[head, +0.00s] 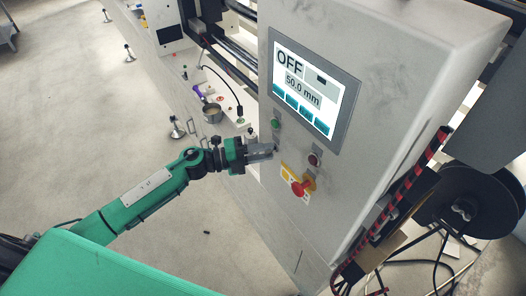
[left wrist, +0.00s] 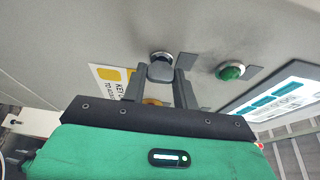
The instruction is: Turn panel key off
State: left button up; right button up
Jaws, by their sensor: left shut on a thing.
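The panel key (left wrist: 161,70) sits in its round metal lock on the grey cabinet face, next to a yellow and white label. My left gripper (head: 266,150) is at the cabinet face, and its two fingers, also seen in the left wrist view (left wrist: 160,82), stand on either side of the key head, shut on it. In the head view the key is mostly hidden by the fingers. The panel screen (head: 307,88) reads "OFF" and "50.0 mm". My right gripper is not in view.
A green button (head: 275,124) is just above the gripper; it also shows in the left wrist view (left wrist: 230,71). A red mushroom button (head: 301,187) on a yellow plate is lower right. Open floor lies left.

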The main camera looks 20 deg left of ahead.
pick_arm(q)
jog(key=shift+f, duration=0.1)
jog(key=o, duration=1)
jog(key=b+v, duration=0.2)
jog(key=v, duration=1.1)
jog(key=shift+s+a+b, duration=0.15)
jog(key=shift+a+b, duration=0.2)
jog(key=shift+b, duration=0.05)
jog(key=shift+a, duration=0.1)
